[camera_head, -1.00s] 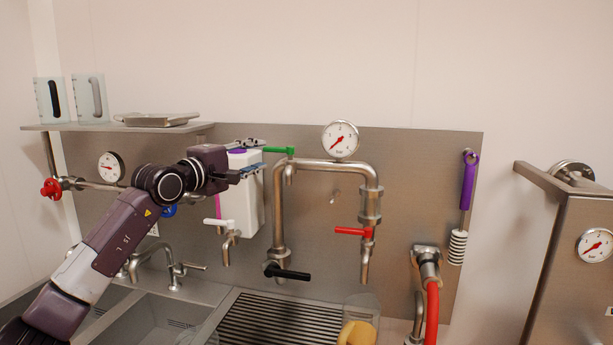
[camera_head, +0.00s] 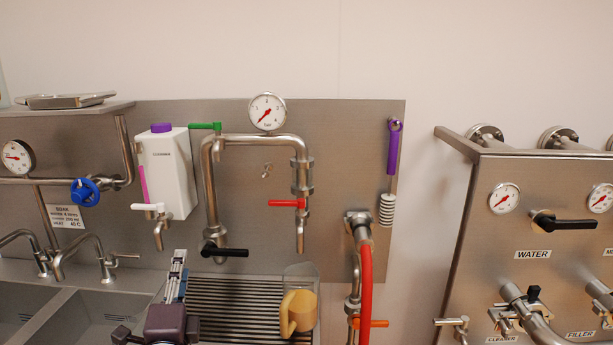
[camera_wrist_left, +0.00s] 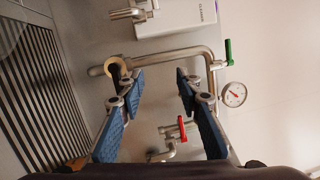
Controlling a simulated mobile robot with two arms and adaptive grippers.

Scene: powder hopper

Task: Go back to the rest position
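My left gripper (camera_head: 178,262) is low at the bottom of the head view, in front of the slatted drain grate, with its blue-padded fingers pointing up. In the left wrist view my left gripper (camera_wrist_left: 160,79) has its two fingers well apart, with nothing held between them. A bent steel pipe (camera_wrist_left: 172,55) passes behind the fingers there, and a red valve handle (camera_wrist_left: 182,128) is below it. My right gripper is in neither view.
A white cleaner container (camera_head: 168,175) hangs on the back panel. A yellow-handled jug (camera_head: 298,310) stands on the slatted grate (camera_head: 238,300), right of my gripper. A red hose (camera_head: 366,285) hangs further right, beside a steel cabinet (camera_head: 480,220). Sink basins (camera_head: 100,312) lie left.

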